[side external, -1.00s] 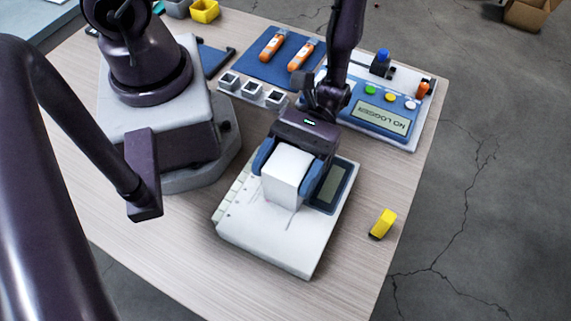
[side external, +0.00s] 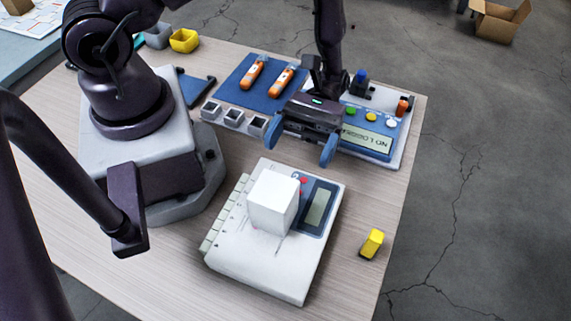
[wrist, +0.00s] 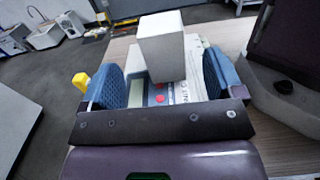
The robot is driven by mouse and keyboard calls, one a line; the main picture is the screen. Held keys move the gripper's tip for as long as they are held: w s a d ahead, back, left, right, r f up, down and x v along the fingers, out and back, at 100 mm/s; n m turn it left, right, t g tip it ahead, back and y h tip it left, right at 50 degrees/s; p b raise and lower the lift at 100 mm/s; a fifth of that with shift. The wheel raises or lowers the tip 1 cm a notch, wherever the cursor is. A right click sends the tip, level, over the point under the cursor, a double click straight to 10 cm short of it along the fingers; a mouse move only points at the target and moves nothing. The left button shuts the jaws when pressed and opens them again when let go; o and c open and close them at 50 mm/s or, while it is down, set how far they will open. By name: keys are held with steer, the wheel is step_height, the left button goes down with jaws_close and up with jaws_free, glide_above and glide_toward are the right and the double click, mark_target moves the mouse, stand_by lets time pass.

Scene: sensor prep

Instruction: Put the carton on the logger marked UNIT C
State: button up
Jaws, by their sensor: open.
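The white carton (side external: 272,203) stands upright on the white logger (side external: 262,267), beside its dark display and red buttons. The logger's marking is too small to read for certain. My gripper (side external: 301,148) is open and empty, behind the carton and apart from it, toward the back of the table. In the wrist view the carton (wrist: 162,46) shows beyond the open blue fingers, with part of the logger (wrist: 188,95) and its red button below it.
A second device (side external: 371,140) with a "NO LOGGER" display stands behind my gripper. A blue mat (side external: 236,92) with two orange-and-white tubes and a row of small sockets (side external: 233,119) lie at back left. A yellow block (side external: 372,243) is near the right edge.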

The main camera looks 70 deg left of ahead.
steer(key=s+a+r+m+t+y, duration=0.1)
steer(key=a+r+m+t+y, duration=0.3)
steer(key=r+t, duration=0.5)
steer(key=s+a+r+m+t+y, duration=0.2)
steer(key=a+r+m+t+y, duration=0.3)
steer(key=r, duration=1)
steer(key=a+t+y, duration=0.3)
steer(key=t, duration=0.1)
steer(key=shift+s+a+r+y, duration=0.15)
steer(key=shift+s+r+y, duration=0.1)
steer(key=shift+r+y, duration=0.15)
